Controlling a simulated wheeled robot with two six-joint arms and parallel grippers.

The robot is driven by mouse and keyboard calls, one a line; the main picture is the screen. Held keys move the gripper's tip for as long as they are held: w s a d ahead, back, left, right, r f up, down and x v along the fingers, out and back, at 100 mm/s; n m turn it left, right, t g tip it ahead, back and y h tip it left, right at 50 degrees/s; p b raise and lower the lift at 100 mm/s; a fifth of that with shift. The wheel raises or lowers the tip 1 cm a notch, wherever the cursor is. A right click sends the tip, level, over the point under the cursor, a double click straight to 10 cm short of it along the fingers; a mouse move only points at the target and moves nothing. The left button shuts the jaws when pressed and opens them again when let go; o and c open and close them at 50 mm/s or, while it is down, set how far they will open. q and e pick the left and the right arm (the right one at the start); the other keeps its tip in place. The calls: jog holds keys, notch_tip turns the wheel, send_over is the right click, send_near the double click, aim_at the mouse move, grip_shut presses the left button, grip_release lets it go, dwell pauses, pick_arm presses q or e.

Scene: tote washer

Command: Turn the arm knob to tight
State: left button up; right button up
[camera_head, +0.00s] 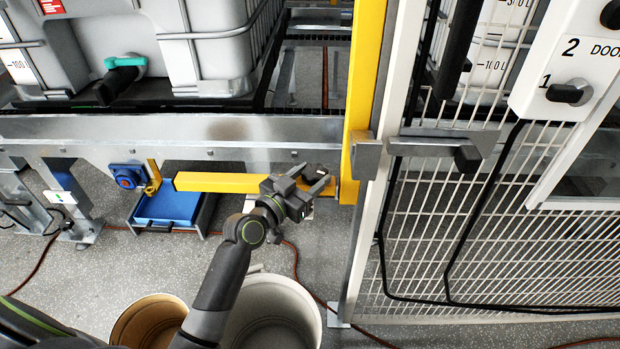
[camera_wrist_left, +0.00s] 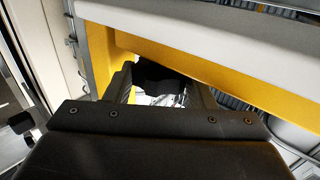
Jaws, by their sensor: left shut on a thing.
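The yellow arm (camera_head: 225,182) runs level below the grey rail, and its right end meets the yellow upright post (camera_head: 358,110). My left gripper (camera_head: 316,180) is at the right end of this arm, close to the post. The wrist view shows the black arm knob (camera_wrist_left: 158,76) between my left fingers, below a yellow beam (camera_wrist_left: 220,82). The gripper is shut on the knob. In the head view the gripper hides the knob, and I cannot read any tight mark or the knob's angle. My right gripper is in neither view.
A white mesh door (camera_head: 440,230) with a latch (camera_head: 440,145) stands right of the post. A panel (camera_head: 570,60) with a black switch is at upper right. A white bucket (camera_head: 308,305) and a tan bucket (camera_head: 122,325) stand below my arm. A blue tray (camera_head: 168,207) is left.

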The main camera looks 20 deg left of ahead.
pick_arm(q)
jog(key=o, duration=1)
jog(key=shift+c, duration=0.2)
jog(key=shift+s+a, duration=0.1)
jog(key=shift+s, duration=0.1)
jog(key=b+v, duration=0.2)
jog(key=v, duration=1.5)
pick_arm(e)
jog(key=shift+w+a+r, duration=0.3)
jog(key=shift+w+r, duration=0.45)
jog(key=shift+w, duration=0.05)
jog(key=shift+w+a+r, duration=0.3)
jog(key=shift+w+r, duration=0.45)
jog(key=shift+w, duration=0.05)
